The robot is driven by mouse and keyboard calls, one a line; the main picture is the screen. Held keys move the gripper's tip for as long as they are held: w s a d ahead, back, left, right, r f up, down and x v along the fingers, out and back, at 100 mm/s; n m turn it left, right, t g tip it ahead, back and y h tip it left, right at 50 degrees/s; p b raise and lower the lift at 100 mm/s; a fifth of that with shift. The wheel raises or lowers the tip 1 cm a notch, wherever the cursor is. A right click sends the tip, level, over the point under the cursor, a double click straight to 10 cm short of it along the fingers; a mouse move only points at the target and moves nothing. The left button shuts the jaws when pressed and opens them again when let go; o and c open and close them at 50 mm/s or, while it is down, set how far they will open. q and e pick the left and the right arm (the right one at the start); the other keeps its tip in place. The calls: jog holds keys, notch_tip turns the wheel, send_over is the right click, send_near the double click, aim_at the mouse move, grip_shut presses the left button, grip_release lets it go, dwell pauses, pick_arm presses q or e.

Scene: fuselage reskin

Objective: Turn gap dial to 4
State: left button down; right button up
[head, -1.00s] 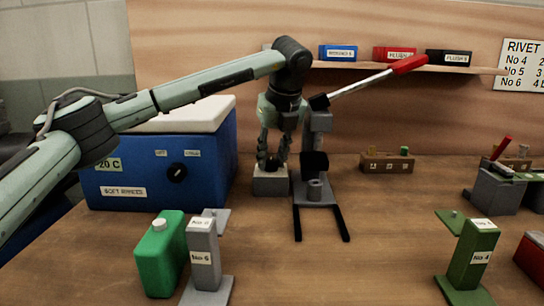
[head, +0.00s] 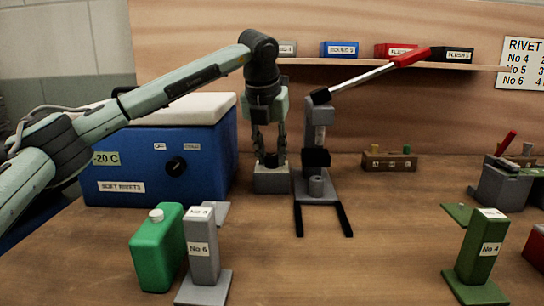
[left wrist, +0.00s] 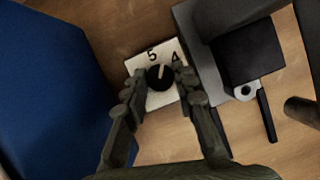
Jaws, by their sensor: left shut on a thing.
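The gap dial is a black knob (left wrist: 160,77) on a pale box (left wrist: 142,64) marked 5 and 4 on top. Its light pointer line points up, between the 5 and the 4. In the head view the box (head: 271,182) stands left of the grey press (head: 318,180), and the knob is mostly hidden by my fingers. My left gripper (head: 270,158) comes down from above and is shut on the knob, one finger on each side; its fingers also show in the left wrist view (left wrist: 162,82). My right gripper is not in view.
A blue cooler (head: 150,165) stands left of the dial. The press lever (head: 370,75) with a red grip slants up to the right. A green can (head: 158,250) and a grey No 6 stand (head: 202,250) are in front.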

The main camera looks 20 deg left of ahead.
pick_arm(q)
jog(key=m+h, duration=0.1)
jog(key=m, duration=0.1)
jog(key=shift+a+m, duration=0.15)
jog(key=shift+m, duration=0.15)
jog(key=shift+m+h+p, duration=0.5)
jog(key=shift+m, duration=0.6)
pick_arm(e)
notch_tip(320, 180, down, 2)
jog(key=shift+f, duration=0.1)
pick_arm(q)
jog(key=c, duration=1.2)
grip_release()
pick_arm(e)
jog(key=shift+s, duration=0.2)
pick_arm(q)
jog(key=shift+r, duration=0.1)
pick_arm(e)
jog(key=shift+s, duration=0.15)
pick_arm(q)
jog(key=v, duration=1.2)
jog(key=shift+w+a, duration=0.1)
jog(key=shift+w, duration=0.1)
